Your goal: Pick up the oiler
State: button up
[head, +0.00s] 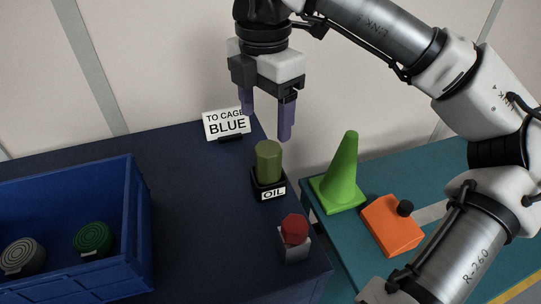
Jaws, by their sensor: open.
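The oiler is not plainly identified by shape; an olive-green faceted object (268,160) stands upright in a small black holder (263,190) with a white label reading "OIL". It is near the right edge of the dark blue table (190,190) in the head view. My gripper (266,120) points down above and behind it in the picture, with its two purple fingers apart and nothing between them. The fingertips appear clear of the olive object. The exact gap in depth cannot be told.
A sign reading "TO CAGE BLUE" (226,123) stands behind. A red-topped grey block (294,240) is nearer the front. A blue crate (138,225) at left holds round grey and green items. A green cone (342,175) and orange object (391,226) stand on a teal table (440,180).

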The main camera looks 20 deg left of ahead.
aim_at(265, 149)
notch_tip(265, 149, down, 6)
jog(key=shift+r+p, duration=0.1)
jog(key=shift+p, duration=0.2)
jog(key=shift+w+d+f+p, duration=0.1)
jog(key=shift+f+p, duration=0.35)
jog(key=shift+f, duration=0.85)
jog(key=shift+w+d+f+p, duration=0.1)
jog(key=shift+f+p, duration=0.3)
jog(key=shift+f, duration=0.9)
jog(key=c, duration=1.1)
jog(key=shift+r, duration=0.1)
notch_tip(265, 149, up, 20)
jog(key=shift+f+b, duration=0.1)
jog(key=shift+b, duration=0.85)
